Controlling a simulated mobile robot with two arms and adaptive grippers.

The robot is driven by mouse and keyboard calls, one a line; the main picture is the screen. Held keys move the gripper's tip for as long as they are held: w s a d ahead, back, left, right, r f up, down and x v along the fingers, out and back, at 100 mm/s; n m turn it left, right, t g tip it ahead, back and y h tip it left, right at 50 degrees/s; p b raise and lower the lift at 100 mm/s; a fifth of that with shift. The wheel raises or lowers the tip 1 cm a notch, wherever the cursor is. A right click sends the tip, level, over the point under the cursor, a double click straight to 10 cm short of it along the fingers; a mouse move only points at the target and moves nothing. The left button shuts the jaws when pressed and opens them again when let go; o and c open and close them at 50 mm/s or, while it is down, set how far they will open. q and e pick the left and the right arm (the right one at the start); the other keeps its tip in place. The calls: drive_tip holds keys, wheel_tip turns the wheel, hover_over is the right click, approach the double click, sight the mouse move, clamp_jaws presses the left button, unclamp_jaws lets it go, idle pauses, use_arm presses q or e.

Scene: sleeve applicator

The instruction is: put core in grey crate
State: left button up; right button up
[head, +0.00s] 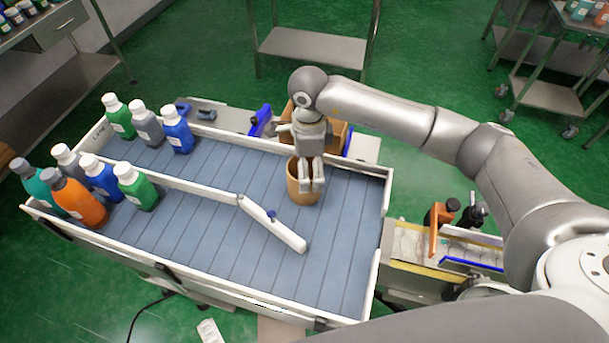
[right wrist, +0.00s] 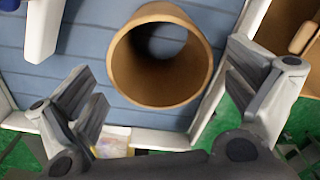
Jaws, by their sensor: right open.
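The core is a brown cardboard tube (head: 300,190) standing on the blue slatted conveyor table, near its back right side. In the right wrist view the core (right wrist: 122,65) shows its open round mouth and hollow inside. My right gripper (head: 312,186) is above the core, pointing down, and partly hides it in the head view. In the right wrist view its two fingers (right wrist: 163,92) are spread wide on either side of the core, with nothing held. My left gripper is not in view. No grey crate can be made out in these views.
The conveyor table (head: 340,240) has white rims and a hinged white divider arm (head: 272,222). Several capped bottles (head: 85,190) stand at its left end. A brown box (head: 335,133) is behind the core. A side unit (head: 440,250) stands at right. The table's front right is clear.

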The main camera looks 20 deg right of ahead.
drive_tip(key=f, duration=0.1)
drive_tip(key=f+p, duration=0.2)
drive_tip(key=f, duration=0.1)
drive_tip(key=shift+w+a, duration=0.1)
drive_tip(key=shift+a, duration=0.25)
drive_tip(key=shift+f+p, duration=0.3)
drive_tip(key=shift+f, duration=0.3)
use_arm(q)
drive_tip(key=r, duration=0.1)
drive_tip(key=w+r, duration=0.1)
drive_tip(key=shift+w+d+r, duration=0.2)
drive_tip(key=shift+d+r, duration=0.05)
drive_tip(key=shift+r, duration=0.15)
use_arm(e)
drive_tip(key=c, duration=1)
drive_tip(key=shift+c, duration=0.4)
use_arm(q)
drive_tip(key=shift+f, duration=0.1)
